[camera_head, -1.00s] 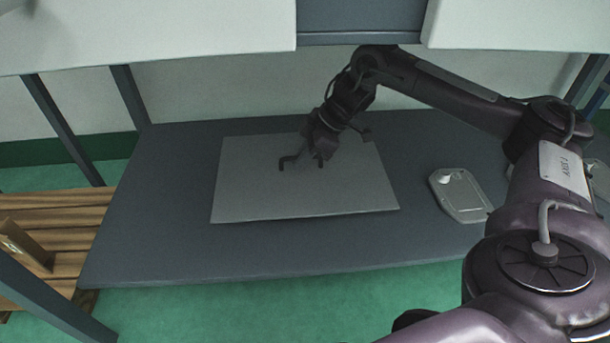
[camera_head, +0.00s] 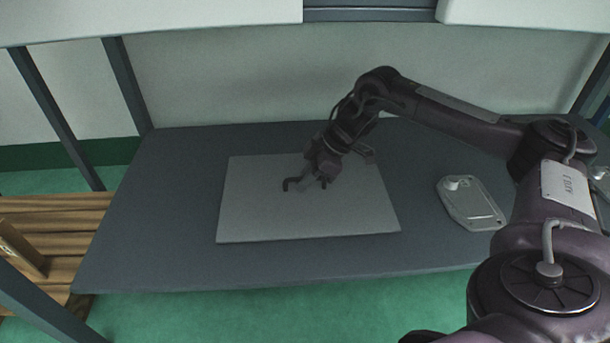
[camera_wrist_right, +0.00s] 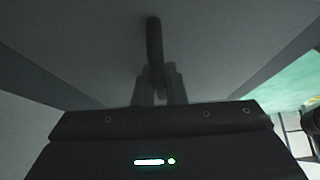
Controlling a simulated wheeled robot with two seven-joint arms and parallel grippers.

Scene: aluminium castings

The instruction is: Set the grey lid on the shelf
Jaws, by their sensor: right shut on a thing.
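The grey lid (camera_head: 255,218) is a flat, light grey rectangular plate with a dark bar handle (camera_head: 289,185) on top. It lies level over the dark grey shelf (camera_head: 150,235), near its middle; I cannot tell whether it touches the surface. My right gripper (camera_head: 314,181) is shut on the handle, partly hiding it. In the right wrist view the fingers (camera_wrist_right: 159,84) close around the handle, with the lid's grey face (camera_wrist_right: 90,55) beyond. My left gripper is not in view.
A small light grey casting (camera_head: 470,204) lies on the shelf to the right of the lid. A slatted wooden pallet (camera_head: 55,220) is at the left on the green floor. Dark posts (camera_head: 128,85) stand at the left. The shelf is bare left of the lid.

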